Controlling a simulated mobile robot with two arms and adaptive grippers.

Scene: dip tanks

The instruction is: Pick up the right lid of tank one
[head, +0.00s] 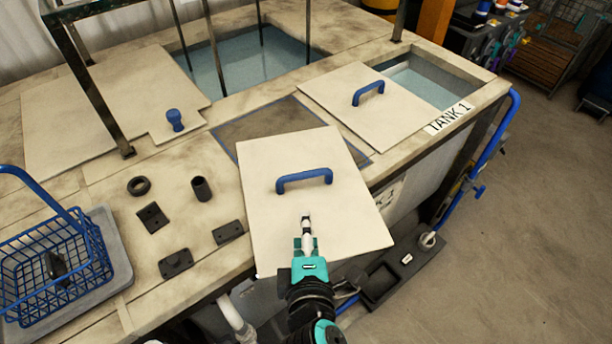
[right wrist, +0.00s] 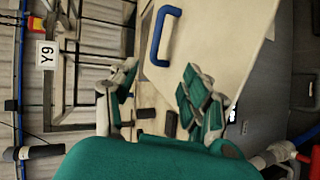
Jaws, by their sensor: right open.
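A beige square lid (head: 345,215) with a blue bar handle (head: 304,178) lies askew over the near edge of the tank bench. A second beige lid (head: 330,90) with a blue handle (head: 368,92) partly covers the water tank beside the "TANK 1" label (head: 450,116). My right gripper (head: 306,226) is over the near lid, short of its handle. In the right wrist view my right gripper (right wrist: 159,80) is open and empty. There a lid (right wrist: 215,40) and its blue handle (right wrist: 155,38) lie ahead, beyond the fingertips. My left gripper is out of view.
A blue wire basket (head: 55,265) stands on a grey tray at the left. Small black parts (head: 176,262) lie between it and the near lid. A larger open water tank (head: 245,60) with dark posts is behind.

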